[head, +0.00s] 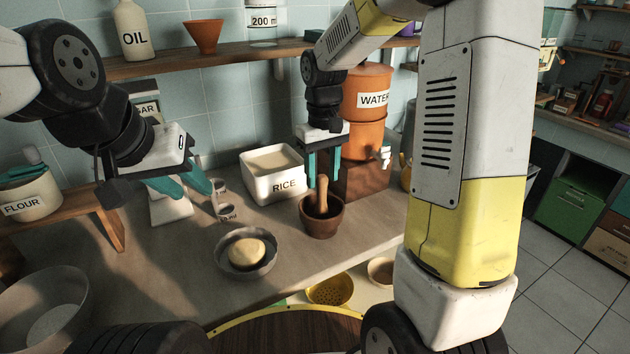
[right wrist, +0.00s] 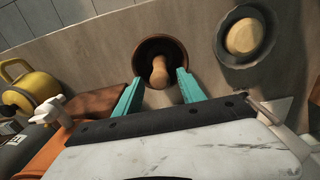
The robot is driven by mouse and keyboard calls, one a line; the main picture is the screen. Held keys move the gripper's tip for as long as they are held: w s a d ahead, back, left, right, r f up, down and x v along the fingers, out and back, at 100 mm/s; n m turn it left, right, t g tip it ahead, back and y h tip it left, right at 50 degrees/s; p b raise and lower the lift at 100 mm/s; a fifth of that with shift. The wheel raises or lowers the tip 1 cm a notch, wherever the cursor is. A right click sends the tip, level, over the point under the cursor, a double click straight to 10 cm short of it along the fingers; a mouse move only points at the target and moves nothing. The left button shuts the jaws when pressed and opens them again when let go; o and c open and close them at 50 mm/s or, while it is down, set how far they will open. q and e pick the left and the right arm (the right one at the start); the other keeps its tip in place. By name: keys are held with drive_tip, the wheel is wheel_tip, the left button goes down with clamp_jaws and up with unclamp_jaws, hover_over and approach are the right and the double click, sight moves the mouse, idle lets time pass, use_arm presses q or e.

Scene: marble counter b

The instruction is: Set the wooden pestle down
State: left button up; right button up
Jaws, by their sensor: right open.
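The wooden pestle (head: 321,194) stands tilted inside the brown mortar (head: 321,228) on the counter. My right gripper (head: 322,183) is above the mortar, with its teal fingers apart on either side of the pestle's upper part. In the right wrist view, the pestle (right wrist: 160,72) lies between the open fingers (right wrist: 157,85), with gaps on both sides, and its lower end rests in the mortar bowl (right wrist: 178,45). My left gripper (head: 196,192) is over the counter at the left, its teal fingers apart and nothing seen between them.
A grey bowl with a dough ball (head: 246,254) sits left of the mortar. A white RICE box (head: 273,177) stands behind. The orange WATER dispenser (head: 368,105) on its wooden stand is right of my right gripper. Small measuring cups (head: 226,212) stand near my left gripper.

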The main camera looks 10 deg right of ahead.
wheel_tip(320, 180, up, 5)
drive_tip(key=shift+f, duration=0.15)
drive_tip(key=s+d+r+m+t+y, duration=0.1)
drive_tip(key=s+d+r+m+t, duration=0.1)
drive_tip(key=s, duration=0.7)
drive_tip(key=s+d+r+m+t+y, duration=0.1)
drive_tip(key=s+r+t, duration=0.3)
drive_tip(key=s, duration=0.6)
drive_tip(key=shift+d+r+m, duration=0.4)
drive_tip(key=shift+d+r, duration=0.05)
drive_tip(key=shift+d, duration=0.2)
